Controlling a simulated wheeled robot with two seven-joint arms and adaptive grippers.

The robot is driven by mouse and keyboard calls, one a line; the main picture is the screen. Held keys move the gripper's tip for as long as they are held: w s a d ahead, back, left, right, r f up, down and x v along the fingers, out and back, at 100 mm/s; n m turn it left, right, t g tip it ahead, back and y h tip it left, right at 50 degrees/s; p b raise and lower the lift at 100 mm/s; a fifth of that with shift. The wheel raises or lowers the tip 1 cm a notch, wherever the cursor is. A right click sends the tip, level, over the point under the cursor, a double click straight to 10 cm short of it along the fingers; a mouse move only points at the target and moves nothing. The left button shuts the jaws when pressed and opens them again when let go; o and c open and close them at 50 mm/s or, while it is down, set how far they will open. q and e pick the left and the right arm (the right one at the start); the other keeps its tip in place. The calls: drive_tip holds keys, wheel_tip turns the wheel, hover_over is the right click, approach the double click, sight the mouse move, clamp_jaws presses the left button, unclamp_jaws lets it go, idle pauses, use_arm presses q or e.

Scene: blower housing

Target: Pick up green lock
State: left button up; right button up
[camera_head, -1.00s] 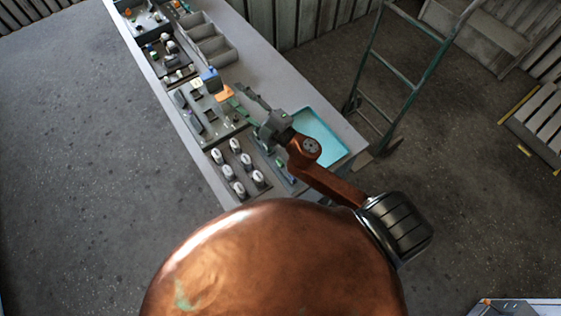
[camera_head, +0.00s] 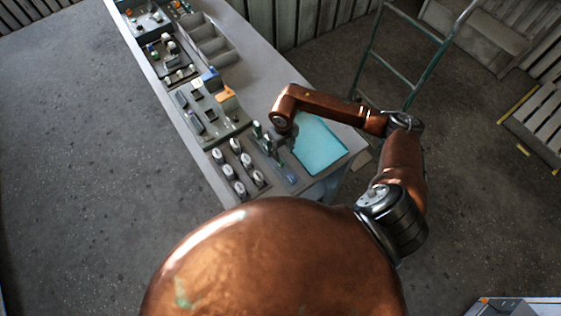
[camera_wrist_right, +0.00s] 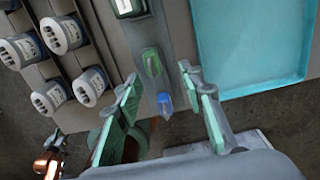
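The green lock (camera_wrist_right: 151,63) is a small green piece on the grey panel near its edge, in the right wrist view. A blue lock-like piece (camera_wrist_right: 165,102) sits just beside it, nearer the gripper base; it also shows in the head view (camera_head: 291,178). My right gripper (camera_wrist_right: 160,76) is open and empty, its green-padded fingers on either side of the green lock; I cannot tell the height gap. In the head view the right gripper (camera_head: 264,140) hangs over the near end of the panel, and I cannot make out the green lock clearly there.
Several white round knobs (camera_head: 236,145) stand on the panel beside the gripper. A turquoise tray (camera_head: 320,147) lies on the other side. Farther along the table (camera_head: 262,62) are panels with switches, an orange block (camera_head: 226,93) and grey bins (camera_head: 208,38). A hand truck (camera_head: 440,53) stands behind.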

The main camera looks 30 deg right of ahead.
sight(281, 161)
drive_tip(key=f, duration=0.2)
drive_tip(key=f+p, duration=0.1)
drive_tip(key=f, duration=0.1)
drive_tip(key=a+f+p, duration=0.1)
drive_tip(key=f, duration=0.1)
drive_tip(key=shift+f, duration=0.15)
drive_tip(key=shift+w+f, duration=0.1)
drive_tip(key=shift+f, duration=0.25)
clamp_jaws()
